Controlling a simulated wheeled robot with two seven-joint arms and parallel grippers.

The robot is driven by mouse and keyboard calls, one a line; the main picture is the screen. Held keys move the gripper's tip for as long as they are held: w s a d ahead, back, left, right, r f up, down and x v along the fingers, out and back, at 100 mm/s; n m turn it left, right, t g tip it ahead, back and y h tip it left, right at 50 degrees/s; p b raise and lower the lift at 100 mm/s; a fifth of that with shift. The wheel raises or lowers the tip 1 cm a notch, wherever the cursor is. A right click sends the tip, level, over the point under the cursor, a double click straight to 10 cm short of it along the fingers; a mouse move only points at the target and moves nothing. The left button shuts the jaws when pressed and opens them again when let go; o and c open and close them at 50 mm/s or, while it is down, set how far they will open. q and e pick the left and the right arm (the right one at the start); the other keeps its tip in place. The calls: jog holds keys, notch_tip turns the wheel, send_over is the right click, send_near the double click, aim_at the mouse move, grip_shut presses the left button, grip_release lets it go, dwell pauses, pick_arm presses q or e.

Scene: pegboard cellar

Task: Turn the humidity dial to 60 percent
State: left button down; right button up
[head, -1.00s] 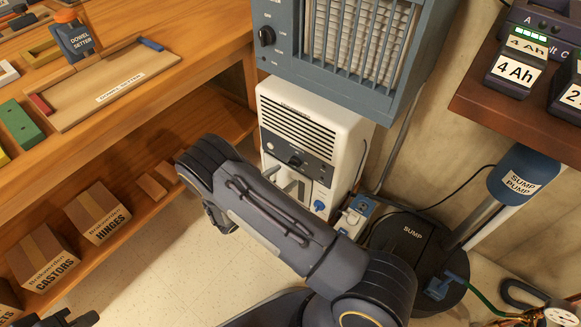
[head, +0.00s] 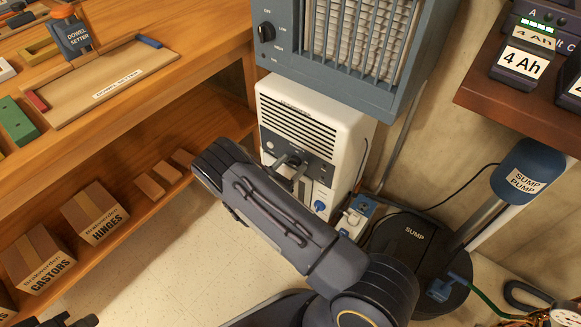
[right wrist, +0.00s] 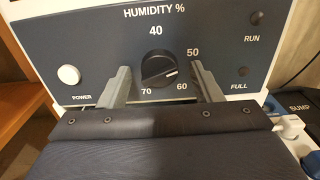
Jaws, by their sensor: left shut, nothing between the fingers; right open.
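The humidity dial (right wrist: 159,70) is a round black knob on the dark front panel of a white dehumidifier (head: 345,130). Its white pointer mark points right, between the 50 and 60 figures. My right gripper (right wrist: 160,77) is open, with one grey finger on each side of the dial and a gap to it on both sides. In the head view the right gripper (head: 289,168) is at the panel, and my forearm hides the lower left of the unit. My left gripper (head: 68,321) is shut and empty, only partly in view at the bottom left edge.
A blue-grey heater (head: 345,75) overhangs the dehumidifier. A power button (right wrist: 69,75) and RUN and FULL lamps flank the dial. The sump lid (head: 412,240) and a socket with plugs are at right. A wooden bench (head: 200,40) stands at left.

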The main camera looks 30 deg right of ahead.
jog(key=c, duration=1)
jog(key=shift+m+b, duration=1.95)
jog(key=shift+m, duration=5.05)
